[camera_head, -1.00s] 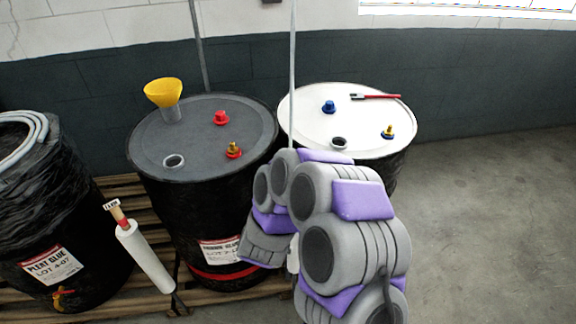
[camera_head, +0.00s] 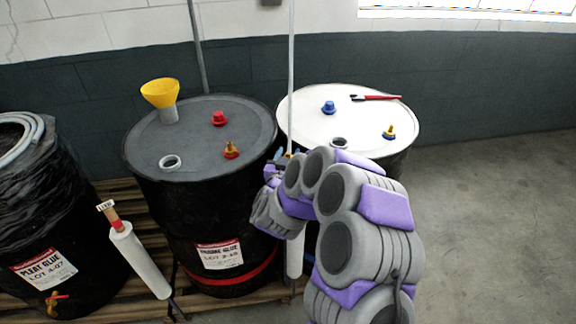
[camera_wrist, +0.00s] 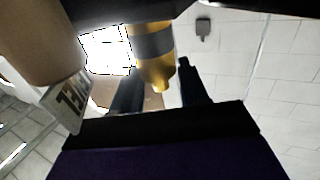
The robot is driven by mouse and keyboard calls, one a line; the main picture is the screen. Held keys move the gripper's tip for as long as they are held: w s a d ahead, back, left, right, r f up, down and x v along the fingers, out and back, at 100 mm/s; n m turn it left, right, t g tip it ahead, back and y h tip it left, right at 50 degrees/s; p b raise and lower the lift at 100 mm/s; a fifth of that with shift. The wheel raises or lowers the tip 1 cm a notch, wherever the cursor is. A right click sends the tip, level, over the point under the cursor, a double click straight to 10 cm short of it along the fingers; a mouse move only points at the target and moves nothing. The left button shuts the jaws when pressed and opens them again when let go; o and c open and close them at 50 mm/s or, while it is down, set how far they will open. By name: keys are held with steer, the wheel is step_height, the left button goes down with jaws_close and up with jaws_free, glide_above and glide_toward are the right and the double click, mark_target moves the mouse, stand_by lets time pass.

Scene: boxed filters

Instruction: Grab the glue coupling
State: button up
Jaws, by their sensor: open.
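A brass fitting on a red base (camera_head: 231,150) stands on the dark-topped drum labelled as glue (camera_head: 215,110). Another brass fitting on a blue base (camera_head: 389,132) stands on the white-topped drum (camera_head: 300,108). My gripper (camera_head: 277,163) is at the gap between these drums, near the dark drum's right rim; its fingertips are small and partly hidden in the head view. In the wrist view, the gripper (camera_wrist: 158,85) is open. A yellow-brass piece with a grey band (camera_wrist: 153,45) shows between and beyond the fingers, with no clear contact. I cannot tell which fitting it is.
A yellow funnel (camera_head: 160,93), red cap (camera_head: 219,118) and blue cap (camera_head: 328,107) stand on the drums. A thin pole (camera_head: 291,60) rises between them. A tagged white roller (camera_head: 138,260) leans front left. A lettered tag (camera_wrist: 72,100) is close at left in the wrist view.

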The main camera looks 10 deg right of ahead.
steer(key=shift+w+d, duration=0.1)
steer(key=shift+w, duration=0.15)
steer(key=c, duration=0.8)
steer(key=shift+o, duration=0.2)
steer(key=shift+r, duration=0.15)
